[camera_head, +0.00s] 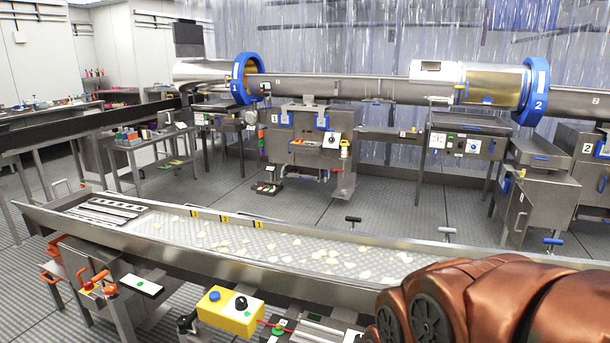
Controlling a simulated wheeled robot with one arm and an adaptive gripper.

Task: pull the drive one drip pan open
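The seasoning drum marked 1, with a blue ring (240,78), stands at the back left of centre. Below it is a steel cabinet (300,145) with a small 1 label, blue clips and a panel with a round knob. Pipes and a sloped steel part (344,182) hang under the cabinet. I cannot tell which part is the drive one drip pan, or whether it is open or shut. My copper-coloured arm fills the lower right corner. My gripper is not in view.
A long conveyor trough (300,250) with scattered pale chips crosses the foreground, between me and the drum. A yellow control box (230,311) is before it. A low tray (267,188) lies on the floor. Grey floor (400,215) is clear behind the trough.

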